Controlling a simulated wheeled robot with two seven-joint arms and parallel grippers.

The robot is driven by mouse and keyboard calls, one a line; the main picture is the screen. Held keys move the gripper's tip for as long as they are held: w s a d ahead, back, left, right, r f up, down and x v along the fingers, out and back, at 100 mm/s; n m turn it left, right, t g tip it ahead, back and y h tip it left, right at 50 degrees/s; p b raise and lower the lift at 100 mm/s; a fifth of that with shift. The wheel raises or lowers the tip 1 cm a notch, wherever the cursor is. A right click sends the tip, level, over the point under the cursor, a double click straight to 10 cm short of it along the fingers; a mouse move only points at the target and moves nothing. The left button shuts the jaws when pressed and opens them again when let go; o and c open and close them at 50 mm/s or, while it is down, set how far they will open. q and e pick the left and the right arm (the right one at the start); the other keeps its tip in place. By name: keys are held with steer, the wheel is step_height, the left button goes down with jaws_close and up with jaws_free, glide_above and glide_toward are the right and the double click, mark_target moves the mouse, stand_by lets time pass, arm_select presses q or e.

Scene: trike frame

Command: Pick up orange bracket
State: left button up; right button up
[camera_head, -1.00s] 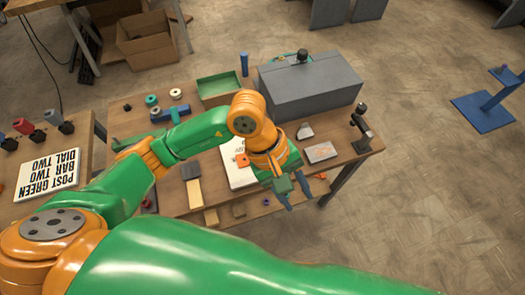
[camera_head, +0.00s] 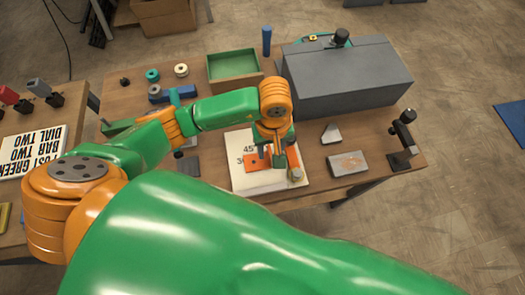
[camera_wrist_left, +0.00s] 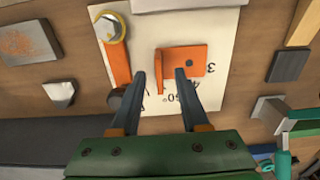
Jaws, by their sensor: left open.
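The orange bracket (camera_head: 251,163) lies on a white printed board (camera_head: 240,181) on the table. In the left wrist view the bracket (camera_wrist_left: 186,60) shows a flat plate with a dark hole and a raised edge. My left gripper (camera_wrist_left: 161,73) is open, with its two dark fingers pointing at the bracket and nothing between them. In the head view the left gripper (camera_head: 280,158) is over the board, just right of the bracket and partly hidden by its own wrist. I cannot tell the height gap. My right gripper is not in view.
An orange strip with a bolt (camera_wrist_left: 110,28) lies close beside the bracket. A grey box (camera_head: 345,80) and a green tray (camera_head: 233,67) stand behind. A grey block (camera_head: 347,164) and a black stand (camera_head: 404,140) are to the right.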

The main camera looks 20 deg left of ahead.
arm_select(q)
step_height(320, 180, down, 2)
steer(key=shift+w+f, duration=0.1)
steer(key=shift+f, duration=0.05)
jaws_close()
stand_by(1.3)
